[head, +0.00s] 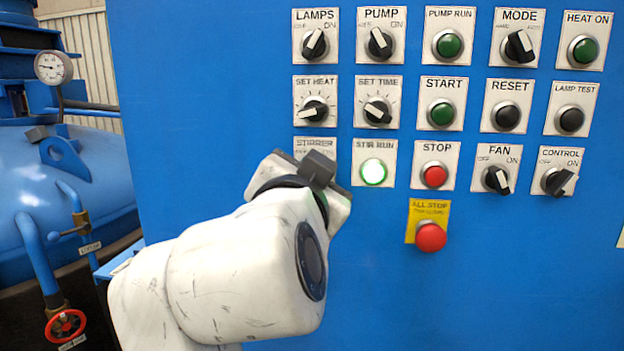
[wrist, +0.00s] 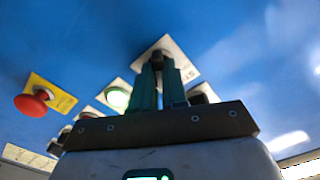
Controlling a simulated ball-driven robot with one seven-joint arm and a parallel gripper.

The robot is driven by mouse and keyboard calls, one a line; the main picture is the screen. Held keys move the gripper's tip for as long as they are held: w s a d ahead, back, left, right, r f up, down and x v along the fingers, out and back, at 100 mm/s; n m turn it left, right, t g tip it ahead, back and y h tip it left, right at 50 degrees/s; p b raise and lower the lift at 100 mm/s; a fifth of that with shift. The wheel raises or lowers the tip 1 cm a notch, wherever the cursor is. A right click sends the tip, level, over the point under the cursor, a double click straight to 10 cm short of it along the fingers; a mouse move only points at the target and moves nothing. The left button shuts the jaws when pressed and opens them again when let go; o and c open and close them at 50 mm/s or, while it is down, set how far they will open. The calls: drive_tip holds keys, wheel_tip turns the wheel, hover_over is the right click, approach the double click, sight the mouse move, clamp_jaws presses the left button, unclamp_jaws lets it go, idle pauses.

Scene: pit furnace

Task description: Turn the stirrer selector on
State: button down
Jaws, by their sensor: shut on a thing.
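The stirrer selector's label plate (head: 316,145) shows at its top edge in the head view, in the lower left of the panel's controls. My arm and gripper (head: 318,172) hide its knob there. In the wrist view my gripper (wrist: 160,78) reaches up to the white stirrer plate (wrist: 184,66), with its green fingers shut on the dark selector knob between them. The knob's pointing direction is hidden. The STIR RUN lamp (head: 374,172), just right of the selector, glows bright green-white; it also shows lit in the wrist view (wrist: 118,97).
Rows of switches and buttons cover the blue panel (head: 220,90). The red STOP button (head: 434,175) and the protruding red ALL STOP button (head: 430,237) lie right of my gripper. A blue vessel (head: 95,185) with a gauge (head: 53,67) and red valve wheel (head: 65,325) stands at left.

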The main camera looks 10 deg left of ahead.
idle(0.3)
drive_tip(key=c, duration=1.2)
unclamp_jaws()
drive_tip(key=shift+o, duration=0.2)
drive_tip(key=shift+s, duration=0.1)
drive_tip(key=s+b, duration=0.1)
drive_tip(key=s, duration=0.9)
drive_tip(key=shift+s+a, duration=0.15)
drive_tip(key=shift+s, duration=0.15)
